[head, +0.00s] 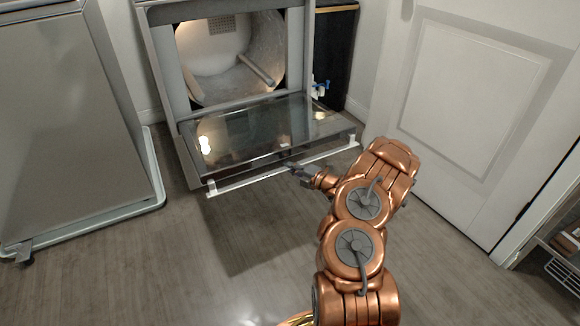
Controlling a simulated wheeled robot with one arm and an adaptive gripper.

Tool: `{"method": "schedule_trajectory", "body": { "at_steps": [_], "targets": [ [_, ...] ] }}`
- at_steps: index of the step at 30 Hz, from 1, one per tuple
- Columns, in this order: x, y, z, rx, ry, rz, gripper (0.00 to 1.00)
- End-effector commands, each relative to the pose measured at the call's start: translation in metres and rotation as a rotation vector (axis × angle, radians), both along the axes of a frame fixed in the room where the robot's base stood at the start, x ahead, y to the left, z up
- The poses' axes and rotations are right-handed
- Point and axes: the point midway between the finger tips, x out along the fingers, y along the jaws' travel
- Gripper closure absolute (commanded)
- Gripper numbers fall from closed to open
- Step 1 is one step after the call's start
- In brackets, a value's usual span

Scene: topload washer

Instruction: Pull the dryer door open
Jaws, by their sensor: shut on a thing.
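The dryer (161,70) stands at the upper middle of the head view, with its lit drum (215,65) exposed. Its glass-panelled door (255,130) is hinged at the bottom and lowered, lying close to level above the floor. A long pale bar handle (245,181) runs along the door's outer edge. My gripper (295,168) is at the middle of this bar and is shut on it. The fingertips are small and partly hidden against the bar. My copper arm reaches up to it from the lower right.
A grey appliance (65,120) stands at the left on a pale base. A white panelled door (470,90) is at the right, with a wire rack (563,272) at the far lower right. A blue-handled valve (320,87) is beside the dryer. The wooden floor (150,270) in front is clear.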

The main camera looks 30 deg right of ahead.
Motion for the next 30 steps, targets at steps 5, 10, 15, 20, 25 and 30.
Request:
{"method": "schedule_trajectory", "body": {
  "at_steps": [5,10,15,20,25,30],
  "targets": [
    [0.001,-0.001,0.024,0.000,0.035,-0.002,1.00],
    [0.001,-0.001,0.041,0.004,0.066,-0.001,1.00],
    [0.002,-0.001,0.051,0.005,0.098,-0.002,1.00],
    [0.002,-0.002,0.054,0.007,0.113,-0.004,1.00],
    [0.002,-0.002,0.052,0.008,0.115,-0.005,1.00],
    [0.002,-0.002,0.052,0.008,0.115,-0.005,0.92]
  ]
}}
